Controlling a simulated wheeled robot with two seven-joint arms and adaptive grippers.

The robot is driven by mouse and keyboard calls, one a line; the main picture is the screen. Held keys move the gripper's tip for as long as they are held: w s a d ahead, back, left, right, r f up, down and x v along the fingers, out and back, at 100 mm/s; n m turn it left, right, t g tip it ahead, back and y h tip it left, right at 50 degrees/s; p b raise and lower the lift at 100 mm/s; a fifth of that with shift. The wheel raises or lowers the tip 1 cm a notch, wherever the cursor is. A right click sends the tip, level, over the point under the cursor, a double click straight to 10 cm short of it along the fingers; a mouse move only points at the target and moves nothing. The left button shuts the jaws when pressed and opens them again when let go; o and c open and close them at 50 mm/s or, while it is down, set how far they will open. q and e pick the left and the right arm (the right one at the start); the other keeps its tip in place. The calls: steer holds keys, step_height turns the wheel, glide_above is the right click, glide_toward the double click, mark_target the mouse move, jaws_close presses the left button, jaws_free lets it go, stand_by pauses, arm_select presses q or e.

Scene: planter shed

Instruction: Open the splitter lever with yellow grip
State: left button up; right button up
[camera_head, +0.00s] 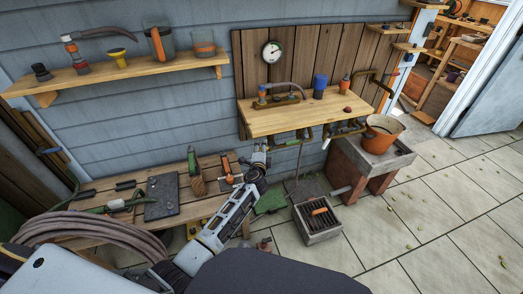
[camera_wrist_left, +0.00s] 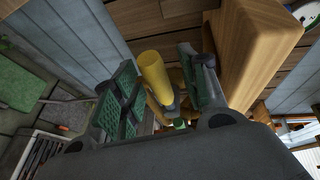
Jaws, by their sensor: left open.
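The yellow grip (camera_wrist_left: 154,76) of the splitter lever shows in the left wrist view as a smooth cylinder. It stands between the two green-padded fingers of my left gripper (camera_wrist_left: 160,62), which are open with visible gaps on either side. In the head view my left gripper (camera_head: 260,156) reaches up just left of and below the wooden counter (camera_head: 320,115). I cannot make out the yellow grip there. Pipes and fittings (camera_head: 303,136) with green and orange parts hang under the counter's front edge. My right gripper is not in view.
A thick wooden edge (camera_wrist_left: 272,50) lies close to the right finger. A low bench (camera_head: 125,168) with tools and a coiled hose (camera_head: 95,232) is at left. A grated box (camera_head: 318,219) and a sink (camera_head: 370,160) with an orange pot (camera_head: 382,133) stand at right.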

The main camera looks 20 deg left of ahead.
arm_select(q)
jaws_close()
stand_by(0.4)
steer(key=shift+f, duration=0.1)
